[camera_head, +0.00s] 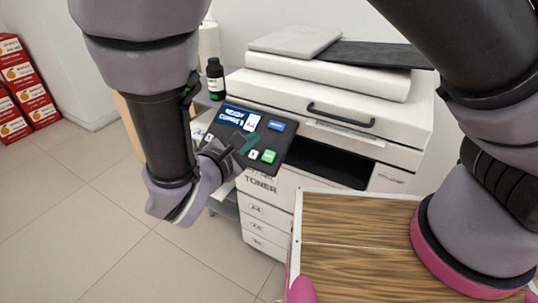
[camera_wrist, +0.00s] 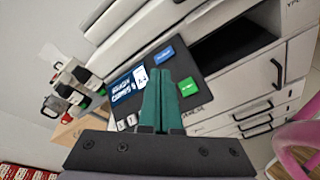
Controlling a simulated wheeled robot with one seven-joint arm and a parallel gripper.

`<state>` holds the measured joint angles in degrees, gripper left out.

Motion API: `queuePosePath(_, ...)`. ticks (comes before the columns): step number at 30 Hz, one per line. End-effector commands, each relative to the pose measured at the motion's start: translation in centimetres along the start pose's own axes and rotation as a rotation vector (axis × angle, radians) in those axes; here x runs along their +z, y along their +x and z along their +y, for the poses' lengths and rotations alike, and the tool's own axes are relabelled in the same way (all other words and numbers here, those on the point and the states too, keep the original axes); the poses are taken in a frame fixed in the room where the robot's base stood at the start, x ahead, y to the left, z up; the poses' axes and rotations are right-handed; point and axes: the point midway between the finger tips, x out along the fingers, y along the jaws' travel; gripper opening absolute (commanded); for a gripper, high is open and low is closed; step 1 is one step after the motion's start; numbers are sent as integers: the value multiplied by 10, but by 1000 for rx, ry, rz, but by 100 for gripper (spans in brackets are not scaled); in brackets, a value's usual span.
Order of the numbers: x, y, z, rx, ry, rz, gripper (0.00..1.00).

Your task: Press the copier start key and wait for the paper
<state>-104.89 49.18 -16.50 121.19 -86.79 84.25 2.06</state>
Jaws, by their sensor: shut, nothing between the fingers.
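The white copier (camera_head: 340,100) stands against the wall, with a dark control panel (camera_head: 223,126) at its front left. The green start key (camera_head: 268,156) is at the panel's lower right; it also shows in the wrist view (camera_wrist: 185,88). The lit blue screen (camera_head: 238,119) reads READY and COPIES. My gripper (camera_head: 246,142) has green fingers, shut and empty, over the panel between the screen and the green key. In the wrist view the fingertips (camera_wrist: 161,70) lie left of the green key; contact cannot be told. The dark output slot (camera_head: 325,160) shows no paper.
A blue key (camera_head: 277,126) and white keys (camera_head: 254,154) are near the fingers. A dark bottle (camera_head: 216,80) stands behind the panel. A wood-grain surface (camera_head: 345,235) is in front of the copier. Red boxes (camera_head: 22,85) are stacked far left; tiled floor between is clear.

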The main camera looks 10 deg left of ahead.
Motion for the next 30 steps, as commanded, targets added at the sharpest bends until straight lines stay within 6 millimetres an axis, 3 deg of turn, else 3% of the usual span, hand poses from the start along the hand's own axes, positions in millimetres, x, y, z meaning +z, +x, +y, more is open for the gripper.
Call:
queuePosePath(18, -36, 50, -37, -2, -2, -3, 0)
queuePosePath(30, -44, 61, -45, -1, 0, 0, 0)
